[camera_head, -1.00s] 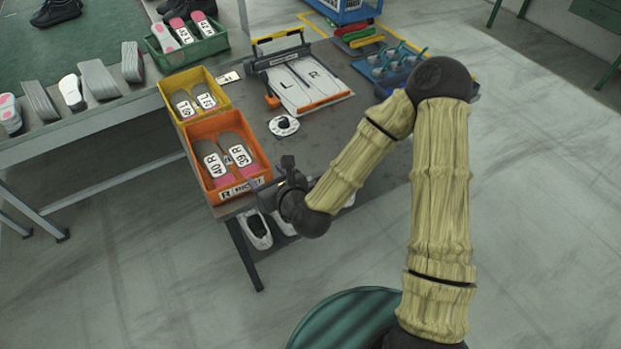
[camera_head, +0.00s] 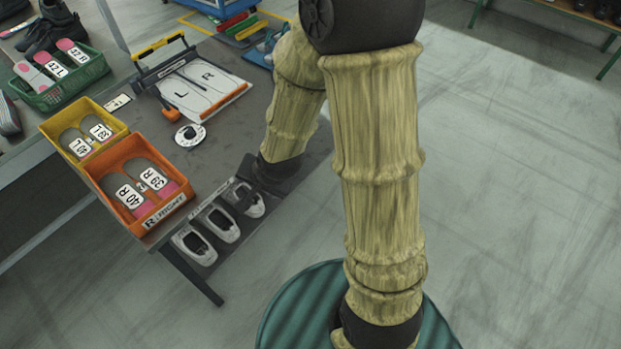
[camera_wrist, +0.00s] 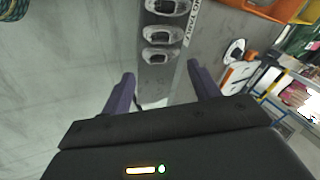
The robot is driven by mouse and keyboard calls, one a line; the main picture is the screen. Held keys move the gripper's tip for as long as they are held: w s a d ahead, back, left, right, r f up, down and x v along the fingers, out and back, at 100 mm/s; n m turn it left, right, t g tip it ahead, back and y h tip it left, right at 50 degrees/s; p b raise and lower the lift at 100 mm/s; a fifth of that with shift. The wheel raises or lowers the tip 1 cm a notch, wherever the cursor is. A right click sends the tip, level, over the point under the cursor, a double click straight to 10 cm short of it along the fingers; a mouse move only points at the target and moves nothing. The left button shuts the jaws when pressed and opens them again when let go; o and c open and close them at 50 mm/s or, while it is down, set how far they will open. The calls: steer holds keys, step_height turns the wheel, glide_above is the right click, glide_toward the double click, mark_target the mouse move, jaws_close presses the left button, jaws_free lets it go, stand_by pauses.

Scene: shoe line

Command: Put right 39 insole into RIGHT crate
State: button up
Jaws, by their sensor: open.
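The 39 R insole (camera_head: 153,178) lies in the orange RIGHT crate (camera_head: 165,210), beside the 40 R insole (camera_head: 128,195). Both are grey with pink ends and white labels facing up. The crate stands at the table's near left corner, and part of an orange crate shows at the top right of the wrist view (camera_wrist: 262,8). My gripper (camera_wrist: 161,70) is open, with nothing between its purple fingers in the wrist view. In the head view my arm reaches down to the right of the crate, and the fingers are hidden.
A yellow crate (camera_head: 55,128) with 40 L and 39 L insoles adjoins the orange one. White-rimmed shoe-shaped holders (camera_head: 222,223) line the table's near edge. A green crate (camera_head: 90,72) holds 42 insoles.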

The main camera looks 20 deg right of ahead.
steer(key=s+d+r+n+g+h, duration=0.2)
steer(key=s+d+r+n, duration=0.4)
steer(key=d, duration=0.4)
steer(key=shift+s+r+n+g, duration=0.3)
steer(key=shift+s+n, duration=0.5)
steer(key=shift+s, duration=0.05)
steer(key=shift+r, duration=0.15)
steer(key=w+p+v, duration=0.2)
steer(key=p+v, duration=0.7)
steer(key=p, duration=0.1)
steer(key=shift+a+r, duration=0.2)
steer(key=shift+r, duration=0.45)
